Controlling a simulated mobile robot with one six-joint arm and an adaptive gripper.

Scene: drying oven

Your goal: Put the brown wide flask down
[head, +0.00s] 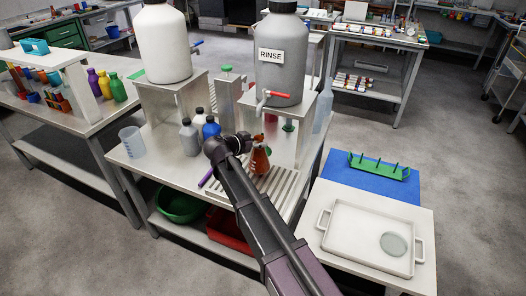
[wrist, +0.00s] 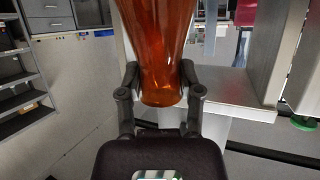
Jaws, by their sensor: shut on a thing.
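The brown wide flask (wrist: 158,50) is glossy amber glass and sits between the two dark fingers of my gripper (wrist: 160,78) in the wrist view. The fingers are shut on it, one on each side. In the head view the flask (head: 261,160) shows small and orange-brown at the end of my arm, over the slatted rack (head: 277,184) and below the tap of the grey RINSE container (head: 281,68). I cannot tell whether its base touches the rack. My arm and wrist hide part of the rack and bench.
Small capped bottles (head: 190,138) and a clear beaker (head: 132,141) stand left of my gripper. A white container (head: 163,45) stands on a raised stand behind. At right, a white tray (head: 350,239) holds a round glass dish, near a green peg rack (head: 379,168) on a blue mat (head: 345,184).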

